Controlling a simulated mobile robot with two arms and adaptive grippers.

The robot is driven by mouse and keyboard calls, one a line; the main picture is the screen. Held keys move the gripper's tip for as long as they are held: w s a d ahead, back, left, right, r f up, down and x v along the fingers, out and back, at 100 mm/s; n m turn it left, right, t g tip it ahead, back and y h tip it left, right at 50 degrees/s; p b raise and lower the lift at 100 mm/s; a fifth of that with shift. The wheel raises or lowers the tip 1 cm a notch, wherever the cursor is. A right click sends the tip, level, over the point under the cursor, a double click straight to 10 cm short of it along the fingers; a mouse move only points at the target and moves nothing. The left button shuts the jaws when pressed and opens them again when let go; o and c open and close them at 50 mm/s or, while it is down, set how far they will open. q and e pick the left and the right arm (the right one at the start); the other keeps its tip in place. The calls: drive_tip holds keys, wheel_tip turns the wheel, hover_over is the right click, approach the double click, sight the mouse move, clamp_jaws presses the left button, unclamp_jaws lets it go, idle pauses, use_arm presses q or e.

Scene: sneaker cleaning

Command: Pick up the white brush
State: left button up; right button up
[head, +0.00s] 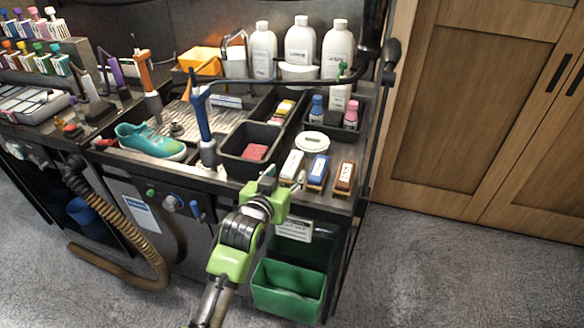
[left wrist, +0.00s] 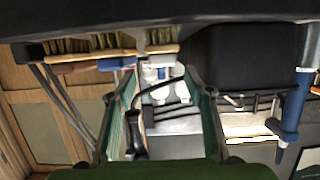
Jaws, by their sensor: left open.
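The white brush (head: 292,164) lies at the front edge of the bench, left of a blue brush (head: 318,170) and a brown brush (head: 344,177). In the left wrist view the white brush (left wrist: 158,48) shows near the top, beyond the fingertips, beside the blue brush (left wrist: 117,63) and the brown brush (left wrist: 75,68). My left gripper (head: 283,179) is open and empty, just in front of the white brush and apart from it. Its two green fingers (left wrist: 150,86) are spread wide in the left wrist view. My right gripper is not in view.
A black bin (head: 250,139) with a red block stands left of the brushes. A round white lid (head: 312,142) lies behind them. A blue-handled tool (head: 201,112) stands upright farther left, near a teal sneaker (head: 151,141). A green bin (head: 289,290) hangs below the bench.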

sight(290, 167)
use_arm(q)
drive_tip(key=shift+a+p+x, duration=0.1)
drive_tip(key=shift+p+x, duration=0.15)
drive_tip(key=shift+x, duration=1.25)
drive_tip(key=shift+a+p+x, duration=0.15)
drive_tip(key=shift+p+x, duration=0.1)
drive_tip(key=shift+x, duration=1.2)
drive_tip(key=c, duration=1.2)
drive_tip(key=shift+c, duration=0.2)
